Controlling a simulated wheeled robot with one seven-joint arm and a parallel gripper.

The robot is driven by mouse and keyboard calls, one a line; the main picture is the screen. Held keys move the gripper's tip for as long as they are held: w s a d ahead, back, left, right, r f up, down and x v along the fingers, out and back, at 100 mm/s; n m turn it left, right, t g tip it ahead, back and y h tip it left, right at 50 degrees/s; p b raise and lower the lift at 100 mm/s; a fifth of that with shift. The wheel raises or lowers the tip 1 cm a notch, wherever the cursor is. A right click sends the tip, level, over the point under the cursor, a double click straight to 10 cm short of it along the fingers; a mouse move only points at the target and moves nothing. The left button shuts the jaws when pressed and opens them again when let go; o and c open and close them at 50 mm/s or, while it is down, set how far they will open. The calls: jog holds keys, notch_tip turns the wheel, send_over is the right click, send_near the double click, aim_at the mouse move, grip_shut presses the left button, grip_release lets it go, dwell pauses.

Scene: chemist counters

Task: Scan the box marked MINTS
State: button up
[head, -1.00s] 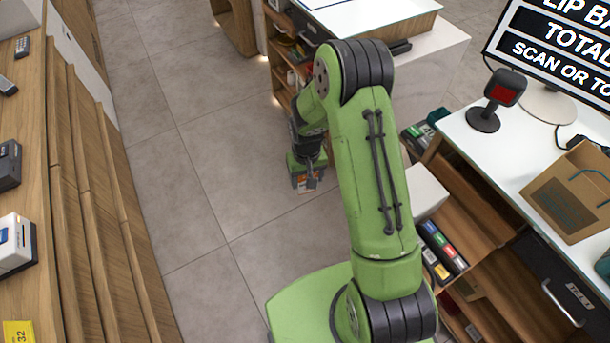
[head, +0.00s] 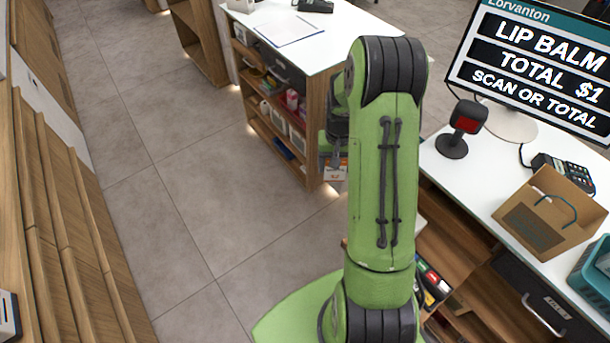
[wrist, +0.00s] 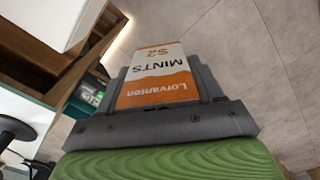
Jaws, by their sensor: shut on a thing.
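The MINTS box (wrist: 156,76) is orange and white, with "MINTS", "$2" and "Lorvanton" on the face seen in the wrist view. My gripper (wrist: 163,88) is shut on it, with a dark finger at each side. In the head view the box (head: 335,173) shows only in part beside my green arm, which hides most of the gripper (head: 338,150). The scanner (head: 463,127), black with a red window, stands on the white counter to the right of my arm. The box is well apart from it.
A monitor (head: 535,65) reads "LIP BALM TOTAL $1 SCAN OR TOTAL". A paper bag (head: 550,212), a card terminal (head: 563,172) and a teal basket (head: 597,270) are on the white counter (head: 455,182). A shelved counter (head: 318,95) stands behind the arm. The floor at left is clear.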

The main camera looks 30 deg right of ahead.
jog(key=s+d+r+m+p, duration=0.9)
jog(key=s+d+r, duration=1)
jog(key=s+r, duration=0.15)
jog(key=w+d+f+b, duration=0.35)
jog(key=f+b, duration=0.25)
jog(key=f, duration=0.3)
notch_tip(320, 180, up, 14)
jog(key=s+a+p, duration=0.1)
jog(key=s+p, duration=0.1)
jog(key=p, duration=0.4)
jog(key=s+d+m, duration=0.1)
jog(key=s+d, duration=0.6)
jog(key=s, duration=0.3)
jog(key=s+d+m, duration=0.1)
jog(key=s+d, duration=0.6)
jog(key=s, duration=0.2)
jog(key=shift+s+d+f, duration=0.15)
jog(key=shift+s+d, duration=0.05)
jog(key=shift+s, duration=0.2)
jog(key=shift+w+a, duration=0.1)
